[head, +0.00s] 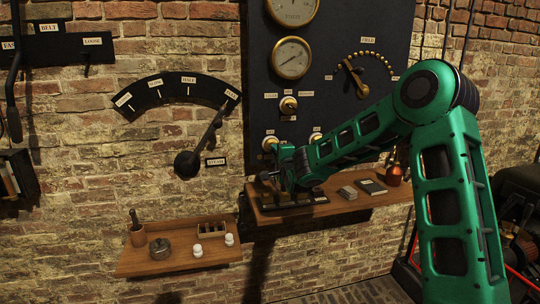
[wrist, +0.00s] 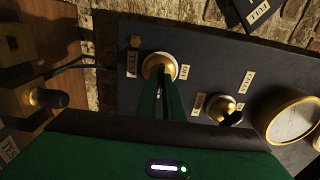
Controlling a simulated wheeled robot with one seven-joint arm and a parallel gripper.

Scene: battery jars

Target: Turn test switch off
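The test switch (wrist: 158,66) is a brass knob on a white ring, set on the dark panel. In the wrist view a TEST label (wrist: 131,65) sits on its left and an OFF label (wrist: 184,72) on its right. My gripper (wrist: 161,88) has its two green fingers close together, with their tips right in front of the knob. The fingers hide the knob's lower part and any lever, so I cannot tell whether they touch or hold it. In the head view the switch (head: 270,142) shows just above my gripper (head: 277,152), low on the panel.
Another switch (wrist: 225,108) with a black lever and a brass-rimmed gauge (wrist: 294,122) are nearby. Below the panel, a wooden shelf (head: 335,205) holds small items close under my gripper. A steam lever (head: 205,140) and a lower shelf (head: 165,262) stand to the left.

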